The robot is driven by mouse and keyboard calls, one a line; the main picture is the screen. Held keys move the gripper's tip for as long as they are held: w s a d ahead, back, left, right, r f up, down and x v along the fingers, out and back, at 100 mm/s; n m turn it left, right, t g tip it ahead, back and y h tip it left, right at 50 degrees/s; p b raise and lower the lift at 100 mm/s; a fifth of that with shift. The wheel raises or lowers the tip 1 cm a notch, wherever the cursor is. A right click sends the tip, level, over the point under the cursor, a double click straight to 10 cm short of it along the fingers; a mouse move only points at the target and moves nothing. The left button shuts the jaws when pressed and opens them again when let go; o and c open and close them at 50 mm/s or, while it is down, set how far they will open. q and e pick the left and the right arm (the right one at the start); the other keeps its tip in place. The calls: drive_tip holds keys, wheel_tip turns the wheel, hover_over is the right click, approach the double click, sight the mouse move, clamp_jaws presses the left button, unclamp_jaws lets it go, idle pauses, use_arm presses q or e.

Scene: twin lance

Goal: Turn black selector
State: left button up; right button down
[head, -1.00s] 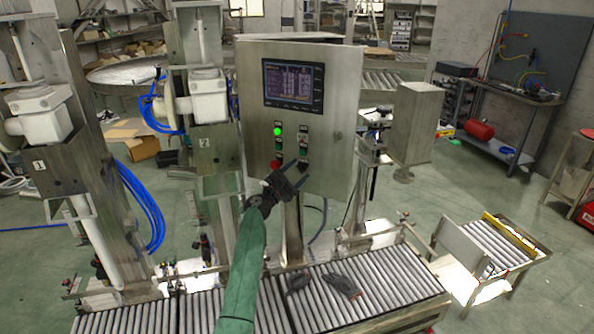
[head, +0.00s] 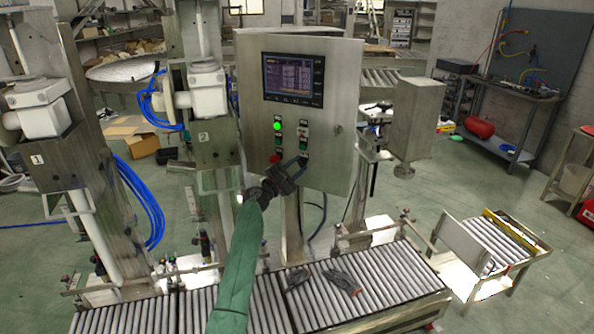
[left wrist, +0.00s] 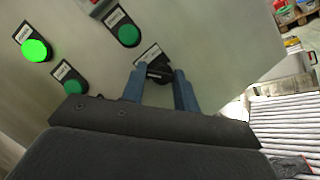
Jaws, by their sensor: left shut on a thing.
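The black selector (left wrist: 158,72) is on the lower right of the grey control panel (head: 300,105), under a small label plate. In the left wrist view it sits between the two blue fingers of my left gripper (left wrist: 160,88), which is shut on it. In the head view my left gripper (head: 297,168) is at the panel's lower edge and hides the selector. The exact angle of the selector's handle is hard to tell. My right gripper is in neither view.
A lit green button (left wrist: 36,50), other green buttons (left wrist: 129,35) and a red button (head: 275,158) are close by. A screen (head: 293,80) is above. A roller conveyor (head: 385,280) with dark gloves (head: 342,282) runs below the panel.

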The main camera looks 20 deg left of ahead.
use_arm(q)
drive_tip(key=m+g+b, duration=0.2)
drive_tip(key=m+b, duration=0.1)
drive_tip(key=m, duration=0.2)
drive_tip(key=shift+r+m+g+b, duration=0.2)
drive_tip(key=shift+m+g+b, duration=0.35)
drive_tip(key=shift+m, duration=0.95)
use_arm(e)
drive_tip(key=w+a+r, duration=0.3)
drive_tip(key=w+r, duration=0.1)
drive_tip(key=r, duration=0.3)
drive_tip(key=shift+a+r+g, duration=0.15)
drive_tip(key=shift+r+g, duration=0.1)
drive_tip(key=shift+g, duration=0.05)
use_arm(q)
drive_tip(key=shift+d, duration=0.1)
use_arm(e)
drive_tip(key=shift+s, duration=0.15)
use_arm(q)
drive_tip(key=o, duration=0.8)
drive_tip(key=shift+o, duration=0.8)
